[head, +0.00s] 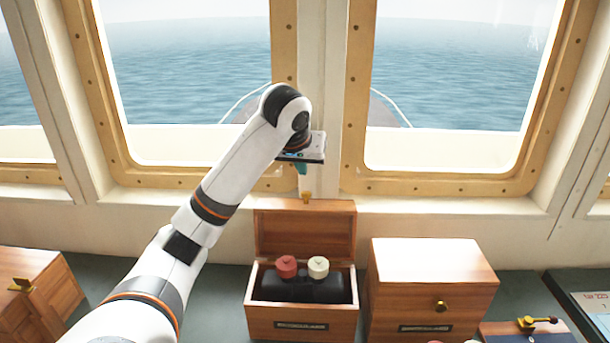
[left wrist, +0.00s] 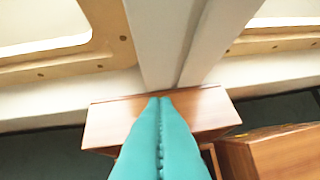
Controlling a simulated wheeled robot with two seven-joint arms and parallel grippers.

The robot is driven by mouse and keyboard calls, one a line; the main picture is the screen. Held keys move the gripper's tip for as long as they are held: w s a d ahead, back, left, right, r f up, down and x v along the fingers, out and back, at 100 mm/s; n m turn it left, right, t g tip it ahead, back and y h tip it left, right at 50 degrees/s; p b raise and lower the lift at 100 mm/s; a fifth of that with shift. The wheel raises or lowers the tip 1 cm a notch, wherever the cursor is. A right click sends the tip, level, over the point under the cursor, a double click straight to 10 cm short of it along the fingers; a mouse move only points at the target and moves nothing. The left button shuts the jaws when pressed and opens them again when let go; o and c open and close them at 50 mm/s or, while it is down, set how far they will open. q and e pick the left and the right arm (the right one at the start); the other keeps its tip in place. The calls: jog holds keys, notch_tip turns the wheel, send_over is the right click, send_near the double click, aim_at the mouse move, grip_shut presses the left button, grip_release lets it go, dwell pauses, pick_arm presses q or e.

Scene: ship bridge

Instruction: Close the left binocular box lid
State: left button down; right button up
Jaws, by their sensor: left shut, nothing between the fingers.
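The left binocular box (head: 301,322) is a wooden box on the dark counter, with its lid (head: 305,232) standing open at the back. Inside it lie black binoculars (head: 300,285) with one red and one cream cap. My left gripper (head: 303,170) is shut and empty, above and behind the raised lid, near the window post. In the left wrist view its teal fingers (left wrist: 160,102) are together and overlap the lid (left wrist: 205,108); I cannot tell whether they touch it. My right gripper is not in view.
A second wooden box (head: 432,290) with its lid closed stands close on the right. Another wooden box (head: 40,290) with a brass fitting is at far left. A blue item with a brass handle (head: 530,328) lies at lower right. Windows and a post (head: 318,100) rise close behind the counter.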

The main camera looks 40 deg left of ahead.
aim_at(308, 183)
pick_arm(q)
jog(key=p+x, duration=0.1)
jog(key=x, duration=0.6)
jog(key=shift+w+f, duration=0.1)
jog(key=shift+f, duration=0.05)
jog(key=shift+w+a+f+p, duration=0.2)
jog(key=shift+w+f+p, duration=0.15)
jog(key=shift+f, duration=0.2)
jog(key=shift+w, duration=0.1)
